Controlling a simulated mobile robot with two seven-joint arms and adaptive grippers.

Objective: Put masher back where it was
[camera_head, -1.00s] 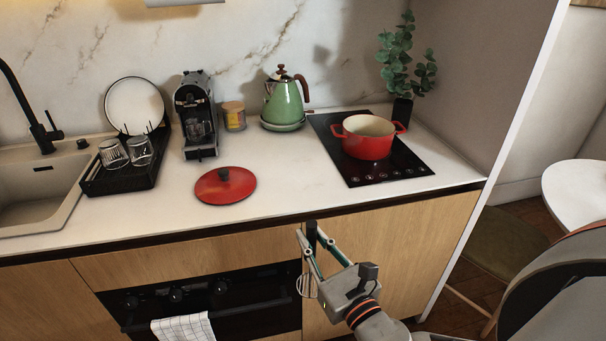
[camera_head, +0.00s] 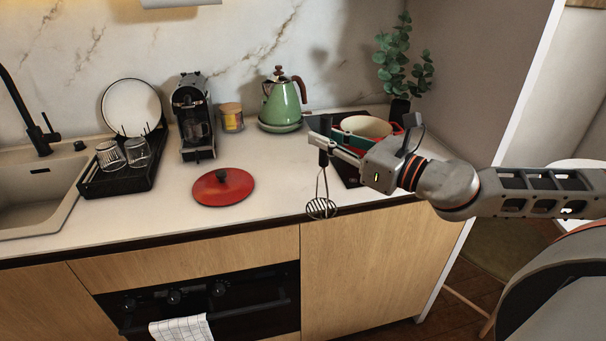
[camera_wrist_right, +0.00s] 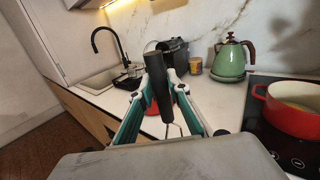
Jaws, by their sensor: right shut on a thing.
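The masher (camera_head: 321,207) has a black handle and a wire head. My right gripper (camera_head: 326,140) is shut on its handle and holds it upright, wire head down, in front of the counter's front edge or over it; I cannot tell which. In the right wrist view the black handle (camera_wrist_right: 156,82) stands between the fingertips of the right gripper (camera_wrist_right: 162,75), and its wire head is mostly hidden. The red pot (camera_head: 365,127) on the black cooktop (camera_head: 347,175) is partly hidden behind my right gripper. My left gripper is not in view.
A red lid (camera_head: 223,187) lies on the counter left of the masher. A green kettle (camera_head: 284,104), a small jar (camera_head: 232,117), a coffee machine (camera_head: 193,118) and a dish rack (camera_head: 120,180) stand behind. The counter between lid and cooktop is clear.

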